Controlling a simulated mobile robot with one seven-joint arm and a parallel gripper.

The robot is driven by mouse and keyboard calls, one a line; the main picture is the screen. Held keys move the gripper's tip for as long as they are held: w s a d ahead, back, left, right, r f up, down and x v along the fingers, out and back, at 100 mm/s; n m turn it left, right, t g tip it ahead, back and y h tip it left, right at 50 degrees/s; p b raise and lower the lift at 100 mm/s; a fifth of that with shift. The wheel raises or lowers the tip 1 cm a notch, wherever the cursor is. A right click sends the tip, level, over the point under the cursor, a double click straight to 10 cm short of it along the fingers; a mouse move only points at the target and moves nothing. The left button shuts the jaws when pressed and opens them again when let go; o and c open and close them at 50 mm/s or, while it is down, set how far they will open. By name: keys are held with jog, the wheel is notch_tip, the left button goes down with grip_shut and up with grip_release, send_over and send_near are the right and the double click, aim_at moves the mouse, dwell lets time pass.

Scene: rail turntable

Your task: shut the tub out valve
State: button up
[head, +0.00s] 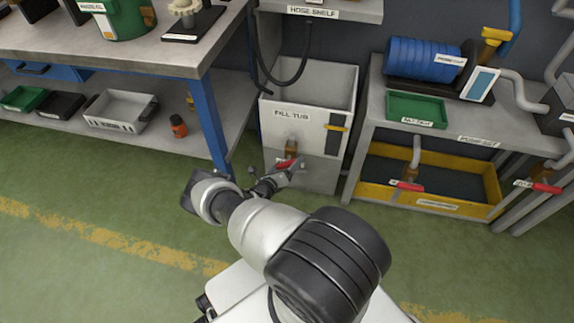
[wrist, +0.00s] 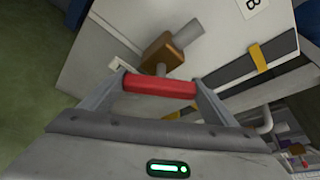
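The fill tub (head: 305,137) is a white box on a grey base below the hose shelf. Its out valve has a brass-brown body (wrist: 168,52) on a grey pipe and a red lever handle (wrist: 160,86). In the head view the red handle (head: 285,164) shows at the tub's lower front. My gripper (wrist: 160,84) is open at the valve. The red handle lies across the gap between its two fingers, its ends close to the fingertips. I cannot tell whether they touch. In the head view my gripper (head: 289,171) partly covers the valve area.
A workbench (head: 205,62) with a blue leg stands left of the tub. A grey bench (head: 372,112) stands right, with a yellow tray (head: 478,207) and two other red-handled valves (head: 407,186) (head: 545,187) below. The green floor in front is clear.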

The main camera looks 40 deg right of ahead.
jog(key=m+t+y+p, duration=0.1)
jog(key=m, duration=0.1)
jog(key=shift+r+m+p, duration=0.1)
jog(key=shift+m+p, duration=0.2)
jog(key=shift+p, duration=0.05)
jog(key=shift+m+t+y+p, duration=0.6)
jog(key=shift+m+y, duration=0.3)
jog(key=shift+m, duration=0.3)
jog(key=o, duration=1)
jog(key=shift+o, duration=0.2)
